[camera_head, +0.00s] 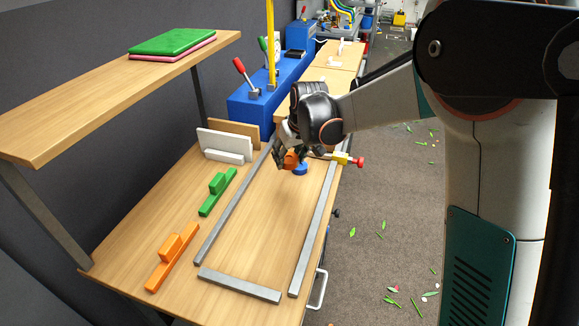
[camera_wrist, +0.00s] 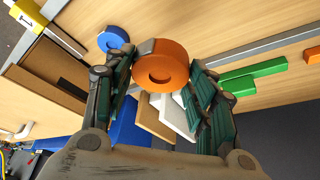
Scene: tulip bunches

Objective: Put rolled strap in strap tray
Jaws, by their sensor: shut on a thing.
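An orange rolled strap (camera_head: 291,159), a thick ring with a dark grey patch on its edge, sits between the fingertips of my gripper (camera_head: 287,155). In the wrist view the orange roll (camera_wrist: 176,77) shows its round face, with green-padded fingers on both sides. My gripper is shut on it above the far part of the workbench. A blue roll (camera_head: 300,169) is close below the gripper; it also shows in the wrist view (camera_wrist: 113,38). A brown, shallow, tray-like recess (camera_wrist: 52,68) is at the left of the wrist view; I cannot tell if it is the strap tray.
Grey metal bars (camera_head: 242,286) frame a clear middle area of the workbench (camera_head: 262,245). Green (camera_head: 218,191) and orange (camera_head: 172,256) stepped blocks lie at the left. White and tan boards (camera_head: 225,146) stand upright behind them. A shelf (camera_head: 120,85) overhangs the left. A yellow-and-red piece (camera_head: 347,159) is right of the gripper.

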